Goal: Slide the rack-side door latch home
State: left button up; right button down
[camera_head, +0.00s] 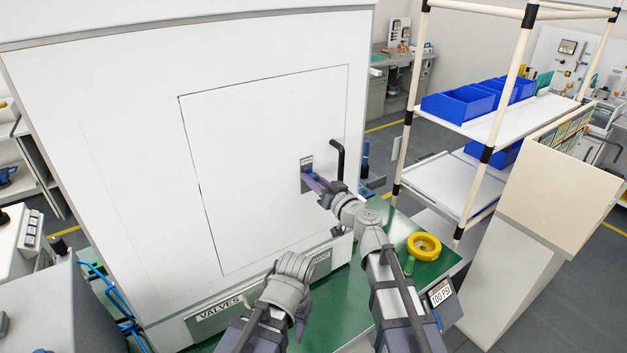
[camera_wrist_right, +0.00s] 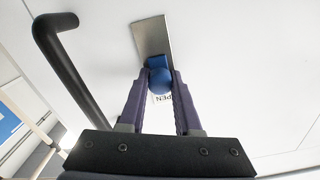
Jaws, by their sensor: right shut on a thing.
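The door (camera_head: 265,165) is a large white panel in the white press housing, and it looks flush in its frame. Its latch is a grey metal plate (camera_head: 307,161) with a blue slider near the right edge; the plate also shows in the right wrist view (camera_wrist_right: 151,36). My right gripper (camera_head: 314,181) is shut on the round blue latch knob (camera_wrist_right: 160,81), one finger on each side. An "OPEN" label is partly hidden behind the knob.
A black bar handle (camera_head: 338,160) stands out just right of the latch. A green bench (camera_head: 390,280) below carries a yellow ring (camera_head: 424,245) and a "100 PSI" sign. A pipe-frame rack with blue bins (camera_head: 458,104) stands at the right.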

jog(key=shift+r, duration=0.2)
jog(key=c, duration=0.6)
grip_release()
jog(key=shift+s, duration=0.15)
jog(key=v, duration=0.7)
jog(key=shift+s+d, duration=0.2)
jog(key=shift+s, duration=0.05)
